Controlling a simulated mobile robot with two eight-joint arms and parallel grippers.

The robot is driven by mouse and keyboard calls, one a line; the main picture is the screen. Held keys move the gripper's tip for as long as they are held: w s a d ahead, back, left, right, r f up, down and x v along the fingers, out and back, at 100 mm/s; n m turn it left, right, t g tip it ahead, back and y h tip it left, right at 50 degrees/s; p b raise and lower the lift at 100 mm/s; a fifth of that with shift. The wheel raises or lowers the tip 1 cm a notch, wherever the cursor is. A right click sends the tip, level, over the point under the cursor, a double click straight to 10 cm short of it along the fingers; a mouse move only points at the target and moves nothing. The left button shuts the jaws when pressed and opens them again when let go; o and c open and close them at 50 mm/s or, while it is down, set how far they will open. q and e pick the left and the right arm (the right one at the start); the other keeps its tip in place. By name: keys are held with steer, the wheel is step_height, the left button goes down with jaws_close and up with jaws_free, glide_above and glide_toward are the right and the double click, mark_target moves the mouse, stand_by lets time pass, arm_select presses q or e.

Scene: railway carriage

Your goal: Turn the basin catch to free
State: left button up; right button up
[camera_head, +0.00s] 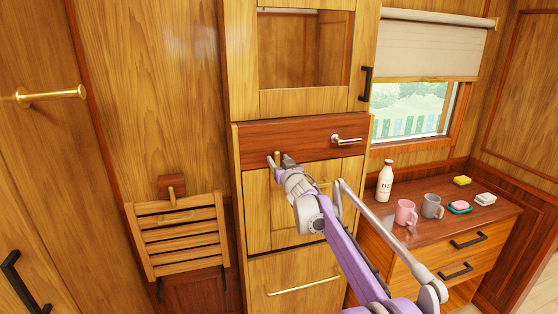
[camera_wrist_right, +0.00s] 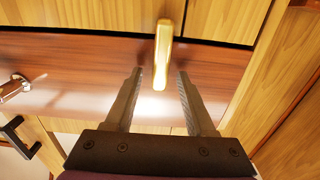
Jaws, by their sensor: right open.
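The basin catch is a small brass lever (camera_wrist_right: 163,45) at the edge of the reddish-brown wooden panel (camera_head: 309,137), where it meets the lighter cabinet front. In the head view only a bit of the catch (camera_head: 278,154) shows between my fingertips. My right gripper (camera_head: 279,160) is open, with one finger on each side of the catch. In the right wrist view the fingers (camera_wrist_right: 160,72) flank the lever's free end, with a gap on both sides. Whether they touch it I cannot tell. My left gripper is not in view.
A chrome handle (camera_head: 346,141) sits on the same panel to the right. A counter (camera_head: 450,226) at right bears a milk bottle (camera_head: 385,181), a pink mug (camera_head: 405,213), a grey mug (camera_head: 432,207) and sponges. A slatted folding seat (camera_head: 181,237) is on the left wall.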

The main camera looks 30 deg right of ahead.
jaws_close()
stand_by(0.3)
